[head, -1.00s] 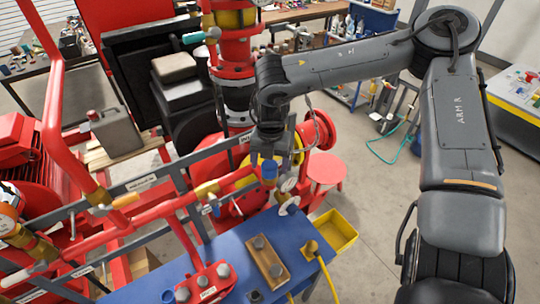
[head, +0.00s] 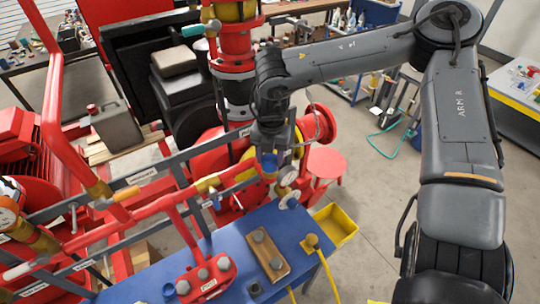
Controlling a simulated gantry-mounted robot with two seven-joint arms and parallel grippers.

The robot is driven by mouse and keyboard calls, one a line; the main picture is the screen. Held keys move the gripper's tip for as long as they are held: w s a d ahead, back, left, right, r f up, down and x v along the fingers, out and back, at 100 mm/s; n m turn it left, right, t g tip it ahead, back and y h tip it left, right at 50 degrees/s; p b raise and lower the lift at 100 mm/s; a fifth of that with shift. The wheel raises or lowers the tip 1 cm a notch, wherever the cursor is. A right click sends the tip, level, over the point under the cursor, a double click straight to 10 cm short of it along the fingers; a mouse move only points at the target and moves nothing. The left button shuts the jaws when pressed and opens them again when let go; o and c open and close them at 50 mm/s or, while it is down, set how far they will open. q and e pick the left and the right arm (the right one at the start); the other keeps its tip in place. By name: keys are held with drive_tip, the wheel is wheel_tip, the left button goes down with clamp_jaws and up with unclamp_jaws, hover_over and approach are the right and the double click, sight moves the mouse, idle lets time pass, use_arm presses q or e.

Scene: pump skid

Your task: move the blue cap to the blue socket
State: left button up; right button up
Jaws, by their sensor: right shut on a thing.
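My right gripper (head: 268,153) hangs straight down beside the red pipework, above the far edge of the blue bench. It is shut on the blue cap (head: 270,162), which shows between and just below its fingers. A small round blue piece (head: 169,290) stands at the bench's near left; I cannot tell whether it is the blue socket. A small dark square holder (head: 255,289) is on the bench to its right. My left gripper is not in view.
The blue bench (head: 236,240) carries a red block with grey knobs (head: 204,276), a wooden block with knobs (head: 265,255) and a yellow plug (head: 311,240). A gauge (head: 287,175) is close right of the cap. A yellow bin (head: 338,225) stands beyond the bench.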

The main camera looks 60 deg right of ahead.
sight(270, 157)
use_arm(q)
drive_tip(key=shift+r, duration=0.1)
use_arm(e)
drive_tip(key=shift+r, duration=0.2)
drive_tip(key=shift+r+p, duration=0.9)
drive_tip(key=shift+r, duration=0.25)
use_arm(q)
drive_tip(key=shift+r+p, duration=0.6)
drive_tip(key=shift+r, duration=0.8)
use_arm(e)
drive_tip(key=shift+r, duration=0.95)
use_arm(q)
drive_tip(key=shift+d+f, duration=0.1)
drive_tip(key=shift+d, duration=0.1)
use_arm(e)
drive_tip(key=shift+d, duration=0.15)
